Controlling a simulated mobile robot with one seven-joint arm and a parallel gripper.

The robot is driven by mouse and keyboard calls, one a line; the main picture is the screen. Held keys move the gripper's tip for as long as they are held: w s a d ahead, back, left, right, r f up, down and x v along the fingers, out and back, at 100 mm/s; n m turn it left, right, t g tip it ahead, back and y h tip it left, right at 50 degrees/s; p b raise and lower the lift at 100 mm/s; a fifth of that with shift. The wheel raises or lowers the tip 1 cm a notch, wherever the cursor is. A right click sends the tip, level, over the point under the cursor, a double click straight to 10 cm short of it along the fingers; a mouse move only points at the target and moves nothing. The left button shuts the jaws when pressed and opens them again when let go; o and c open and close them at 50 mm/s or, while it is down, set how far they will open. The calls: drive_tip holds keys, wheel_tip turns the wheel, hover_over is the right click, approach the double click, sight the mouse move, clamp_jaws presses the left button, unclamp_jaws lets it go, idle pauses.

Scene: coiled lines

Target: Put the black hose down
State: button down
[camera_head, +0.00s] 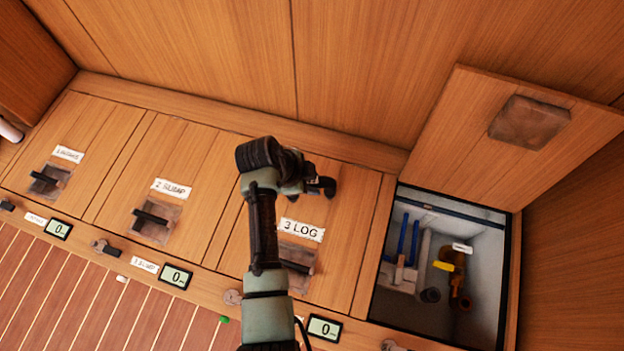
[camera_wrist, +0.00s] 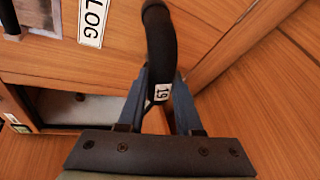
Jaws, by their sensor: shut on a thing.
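The black hose (camera_wrist: 160,45) is a short, thick, curved piece with a white tag marked 19 near its lower end in the wrist view. My gripper (camera_wrist: 161,88) is shut on it, with one blue-grey finger on each side. In the head view my gripper (camera_head: 304,178) is over the wooden hatch labelled 3 LOG (camera_head: 318,180). A dark piece of the hose (camera_head: 326,187) shows at its tip. The hose appears held above the hatch; whether it touches the wood cannot be told. The rest of the hose is hidden by my gripper and arm.
At right is an open compartment (camera_head: 415,330) with blue pipes (camera_head: 403,235), a yellow tag (camera_head: 443,266) and an orange-brown fitting (camera_head: 460,295). Its raised lid (camera_head: 465,135) leans behind it. Closed hatches with recessed handles (camera_head: 152,218) lie left, and small displays (camera_head: 176,277) line the front edge.

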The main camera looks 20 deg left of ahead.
drive_tip(key=c, duration=0.6)
unclamp_jaws()
drive_tip(key=shift+r, duration=0.2)
drive_tip(key=p+v, duration=0.4)
drive_tip(key=v, duration=0.7)
drive_tip(key=shift+s+a+r+p, duration=0.1)
drive_tip(key=shift+a+r+p, duration=0.05)
drive_tip(key=shift+r+p, duration=0.2)
